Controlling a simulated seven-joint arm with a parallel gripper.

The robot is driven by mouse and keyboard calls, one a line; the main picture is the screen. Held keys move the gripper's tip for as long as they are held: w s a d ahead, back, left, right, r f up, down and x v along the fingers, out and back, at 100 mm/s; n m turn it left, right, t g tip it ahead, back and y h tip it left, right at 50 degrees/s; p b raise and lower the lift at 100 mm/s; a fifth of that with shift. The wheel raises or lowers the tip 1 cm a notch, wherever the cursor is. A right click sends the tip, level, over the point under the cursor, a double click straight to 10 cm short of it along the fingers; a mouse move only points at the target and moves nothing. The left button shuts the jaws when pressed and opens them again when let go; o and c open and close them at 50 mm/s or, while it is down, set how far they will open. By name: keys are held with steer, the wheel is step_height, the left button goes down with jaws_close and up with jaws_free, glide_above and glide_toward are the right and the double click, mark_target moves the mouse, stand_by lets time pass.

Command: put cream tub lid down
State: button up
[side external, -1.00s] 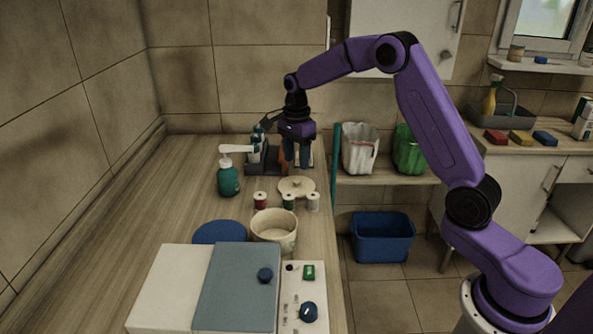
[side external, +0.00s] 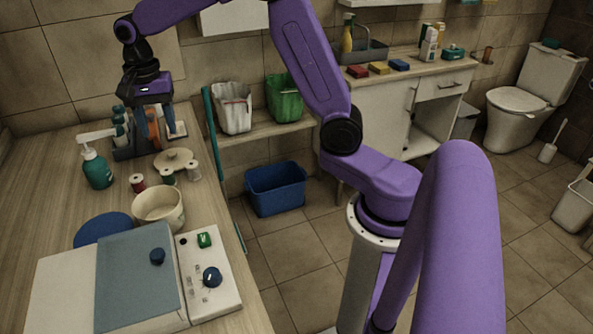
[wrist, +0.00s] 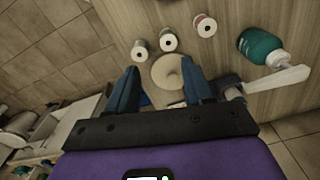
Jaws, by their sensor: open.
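The cream tub lid (side external: 173,160), a round disc with a small knob, lies on the wooden counter. The wrist view shows the lid (wrist: 168,72) between and beyond my fingers, partly hidden by the right finger. My gripper (side external: 158,142) is open and empty above the lid, apart from it, with its fingers pointing down. Its two blue fingers also show spread apart in the wrist view (wrist: 161,80). The cream tub (side external: 158,212) stands uncovered on the counter, nearer the side camera.
A green soap bottle (side external: 97,170) stands to the left. A dark rack (side external: 126,150) is behind. A grey-blue-lidded appliance (side external: 135,275) fills the counter's front.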

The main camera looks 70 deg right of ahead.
steer(key=s+a+n, duration=0.3)
steer(key=s+n, duration=0.2)
steer(key=s, duration=0.3)
steer(key=s+a+n, duration=0.3)
steer(key=s+n, duration=0.3)
steer(key=s, duration=0.2)
steer(key=s+d+f+n, duration=0.1)
steer(key=s+d+n, duration=0.1)
steer(key=s+n, duration=0.4)
steer(key=s+d+f+n, duration=0.2)
steer(key=s+n, duration=0.4)
steer(key=s, duration=0.5)
steer(key=shift+s+d+n, duration=0.3)
steer(key=shift+s+n, duration=0.05)
steer(key=shift+n, duration=0.05)
